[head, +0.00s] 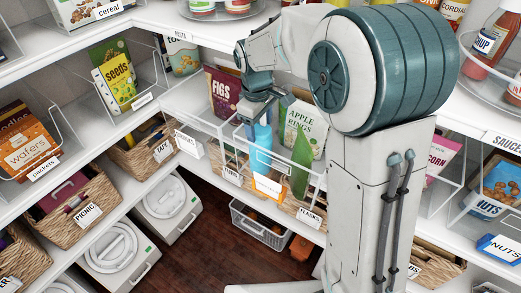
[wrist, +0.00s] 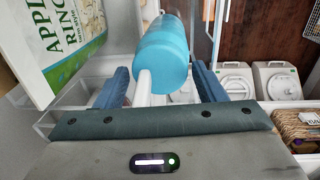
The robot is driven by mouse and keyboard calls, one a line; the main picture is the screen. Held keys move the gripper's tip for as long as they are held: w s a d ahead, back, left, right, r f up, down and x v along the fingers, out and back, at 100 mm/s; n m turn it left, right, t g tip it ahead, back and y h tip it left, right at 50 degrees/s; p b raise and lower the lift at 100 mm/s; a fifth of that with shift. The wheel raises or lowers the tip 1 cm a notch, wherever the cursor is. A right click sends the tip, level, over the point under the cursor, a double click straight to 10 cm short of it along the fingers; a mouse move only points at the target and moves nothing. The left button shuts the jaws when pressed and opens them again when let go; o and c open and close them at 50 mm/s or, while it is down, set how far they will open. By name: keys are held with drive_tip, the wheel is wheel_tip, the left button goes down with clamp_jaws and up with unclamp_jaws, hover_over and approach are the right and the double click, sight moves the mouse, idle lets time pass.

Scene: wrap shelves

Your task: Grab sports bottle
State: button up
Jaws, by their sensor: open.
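In the wrist view the bottle's blue body (wrist: 162,55) shows between my fingers, with a narrow white part extending toward my palm. My gripper (head: 261,110) is just above the bottle from the head view. In the wrist view my gripper (wrist: 160,75) is open, with one blue finger on each side of the bottle. I cannot tell whether either finger touches it. The bottle's base is hidden in the head view.
The figs bag (head: 223,92) and apple rings bag (head: 301,125) stand close on either side. Below are wicker baskets, a grey crate (head: 262,225) and open wooden floor.

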drive_tip(key=c, duration=1.3)
drive_tip(key=shift+r, duration=0.15)
